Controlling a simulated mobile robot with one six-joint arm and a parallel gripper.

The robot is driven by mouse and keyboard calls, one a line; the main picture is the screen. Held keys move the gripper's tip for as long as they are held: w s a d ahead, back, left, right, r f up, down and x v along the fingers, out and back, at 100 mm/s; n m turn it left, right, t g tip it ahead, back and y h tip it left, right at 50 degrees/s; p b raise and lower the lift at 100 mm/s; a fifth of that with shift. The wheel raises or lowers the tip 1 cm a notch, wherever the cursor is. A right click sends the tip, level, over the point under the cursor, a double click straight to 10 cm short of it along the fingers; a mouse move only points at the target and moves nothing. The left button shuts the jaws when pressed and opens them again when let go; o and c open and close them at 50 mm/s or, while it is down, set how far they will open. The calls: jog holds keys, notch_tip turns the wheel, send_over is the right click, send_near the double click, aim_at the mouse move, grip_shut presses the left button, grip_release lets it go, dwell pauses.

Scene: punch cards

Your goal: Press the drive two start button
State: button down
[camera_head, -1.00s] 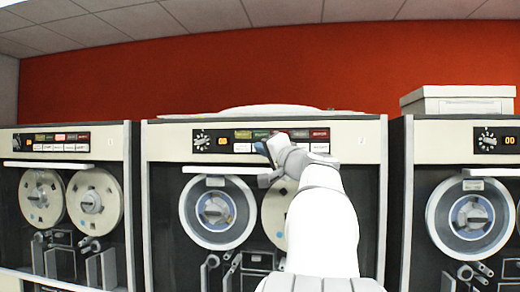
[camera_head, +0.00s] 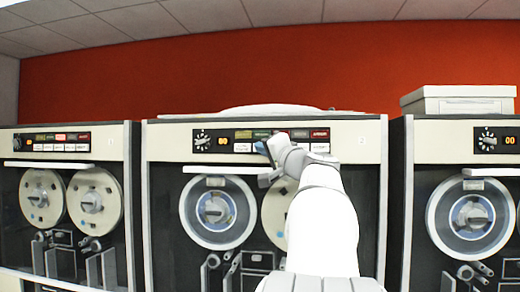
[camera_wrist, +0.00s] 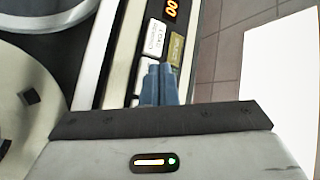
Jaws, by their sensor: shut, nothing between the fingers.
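Drive two (camera_head: 362,152) is the middle cabinet, marked with a small 2. Its button panel has a coloured upper row and a white lower row (camera_head: 242,147). My gripper (camera_head: 268,146) is in front of the panel's middle and covers part of both rows. In the wrist view my shut, empty blue fingertips (camera_wrist: 159,68) are at the panel, close to a white button (camera_wrist: 153,37) and an olive button (camera_wrist: 177,48). The fingers hide the buttons beyond these. The start button's legend cannot be made out, and I cannot tell whether the tips touch a button.
Drive two's round dial and orange display (camera_head: 223,141) are left of its buttons. Similar tape drives stand at left (camera_head: 105,142) and right (camera_head: 430,140). A tape reel (camera_head: 217,210) is below the panel. A white box (camera_head: 458,105) sits on the right cabinet.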

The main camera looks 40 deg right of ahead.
jog(key=shift+w+d, duration=0.3)
jog(key=shift+w, duration=0.05)
jog(key=shift+w+d, duration=0.3)
jog(key=shift+d, duration=0.1)
dwell(0.9)
jog(key=shift+b, duration=0.3)
jog(key=shift+s+a+b, duration=0.65)
jog(key=shift+a+b, duration=0.05)
jog(key=s+a+b, duration=0.1)
jog(key=a, duration=0.1)
jog(key=s+a+b, duration=0.1)
jog(key=s+b, duration=0.1)
jog(key=shift+a, duration=0.4)
dwell(0.7)
